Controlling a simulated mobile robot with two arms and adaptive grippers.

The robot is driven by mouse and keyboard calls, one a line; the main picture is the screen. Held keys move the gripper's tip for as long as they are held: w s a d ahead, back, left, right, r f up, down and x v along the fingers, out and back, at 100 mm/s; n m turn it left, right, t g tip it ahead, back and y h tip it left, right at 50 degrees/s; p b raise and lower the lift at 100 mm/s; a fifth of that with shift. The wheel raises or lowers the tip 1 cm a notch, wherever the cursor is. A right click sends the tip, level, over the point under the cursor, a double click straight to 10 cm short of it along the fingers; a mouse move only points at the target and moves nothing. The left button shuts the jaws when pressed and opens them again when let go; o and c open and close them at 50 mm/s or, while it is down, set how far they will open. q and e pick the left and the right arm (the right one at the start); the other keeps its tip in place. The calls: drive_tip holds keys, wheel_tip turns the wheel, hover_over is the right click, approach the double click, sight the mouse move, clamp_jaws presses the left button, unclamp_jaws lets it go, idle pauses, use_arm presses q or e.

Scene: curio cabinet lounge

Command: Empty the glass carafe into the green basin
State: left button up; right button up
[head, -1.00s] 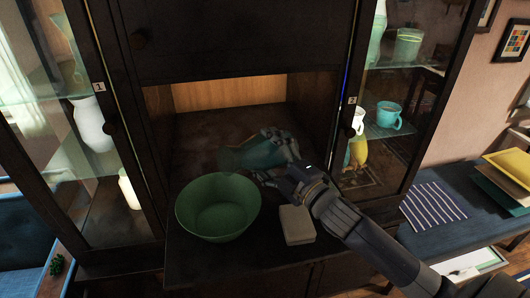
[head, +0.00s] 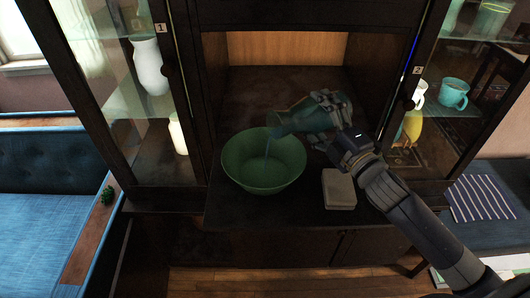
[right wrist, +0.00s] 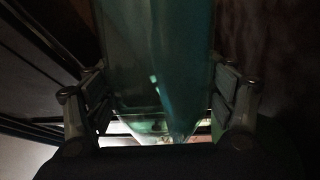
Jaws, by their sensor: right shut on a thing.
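The green basin (head: 264,176) stands on the cabinet's dark pull-out shelf. My right gripper (head: 322,118) is shut on the glass carafe (head: 284,122) and holds it tilted far over, mouth to the left. The carafe's mouth is above the basin's right back rim. A thin pale stream of liquid runs from the mouth down into the basin. In the right wrist view the teal glass of the carafe (right wrist: 155,60) fills the space between the fingers (right wrist: 160,105). My left gripper is not in view.
A pale block (head: 338,189) lies on the shelf right of the basin, below my right wrist. Glass-doored cabinet sides hold a white vase (head: 151,68) at left and a teal mug (head: 454,93) and a yellow vessel (head: 413,126) at right. The niche behind is mostly empty.

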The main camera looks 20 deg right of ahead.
drive_tip(key=shift+r, duration=0.2)
drive_tip(key=shift+n, duration=0.5)
drive_tip(key=shift+a, duration=0.1)
drive_tip(key=shift+n, duration=0.5)
drive_tip(key=shift+s+a, duration=0.1)
idle(0.4)
drive_tip(key=shift+a+r+n+y, duration=0.1)
drive_tip(key=shift+n+y, duration=0.2)
drive_tip(key=shift+n, duration=0.2)
drive_tip(key=shift+r, duration=0.1)
idle(0.3)
drive_tip(key=shift+a+r+n+p, duration=0.2)
drive_tip(key=shift+r+n+p, duration=0.2)
drive_tip(key=shift+p, duration=0.15)
